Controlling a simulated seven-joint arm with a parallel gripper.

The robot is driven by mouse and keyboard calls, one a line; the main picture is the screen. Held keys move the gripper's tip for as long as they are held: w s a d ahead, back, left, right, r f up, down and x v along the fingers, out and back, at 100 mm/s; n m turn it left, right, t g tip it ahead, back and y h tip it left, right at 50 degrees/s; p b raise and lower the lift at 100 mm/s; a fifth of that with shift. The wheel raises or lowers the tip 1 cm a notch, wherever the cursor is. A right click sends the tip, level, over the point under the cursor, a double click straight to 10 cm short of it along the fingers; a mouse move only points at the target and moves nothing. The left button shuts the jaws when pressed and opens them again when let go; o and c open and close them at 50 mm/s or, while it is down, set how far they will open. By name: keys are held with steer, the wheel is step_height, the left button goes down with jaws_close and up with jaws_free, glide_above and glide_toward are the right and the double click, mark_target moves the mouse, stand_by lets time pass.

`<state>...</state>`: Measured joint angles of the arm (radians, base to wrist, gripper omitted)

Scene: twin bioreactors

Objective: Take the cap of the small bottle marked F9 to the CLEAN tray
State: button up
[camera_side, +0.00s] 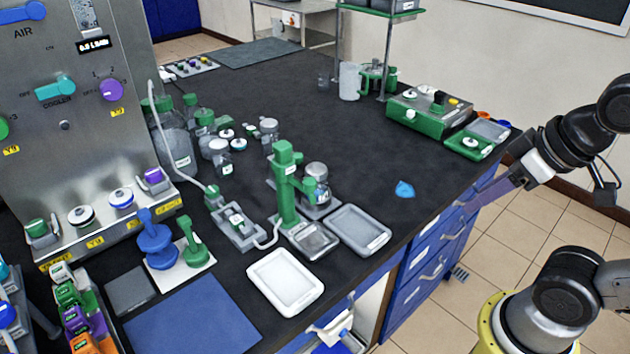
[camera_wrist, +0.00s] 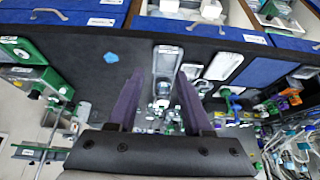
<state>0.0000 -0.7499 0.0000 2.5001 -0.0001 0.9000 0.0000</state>
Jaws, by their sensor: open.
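My gripper (camera_wrist: 158,76) is open and empty, its two purple fingers apart in the wrist view. In the side view it (camera_side: 497,192) hangs beyond the bench's right edge, away from all bottles. Several small bottles with caps (camera_side: 222,148) stand mid-bench behind the green stand. Their labels are too small to read, so I cannot tell which is F9. A white tray (camera_side: 285,308) and a grey tray (camera_side: 343,208) lie near the front edge. I cannot read which is marked CLEAN.
A green press-like stand (camera_side: 285,185) rises beside the trays, with a jar (camera_side: 316,172) next to it. A blue scrap (camera_side: 404,189) lies on open bench at right. A green device (camera_side: 425,120) and green tray (camera_side: 463,150) stand farther back. The bench centre is clear.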

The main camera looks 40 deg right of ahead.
stand_by(0.3)
steer(key=o, duration=0.7)
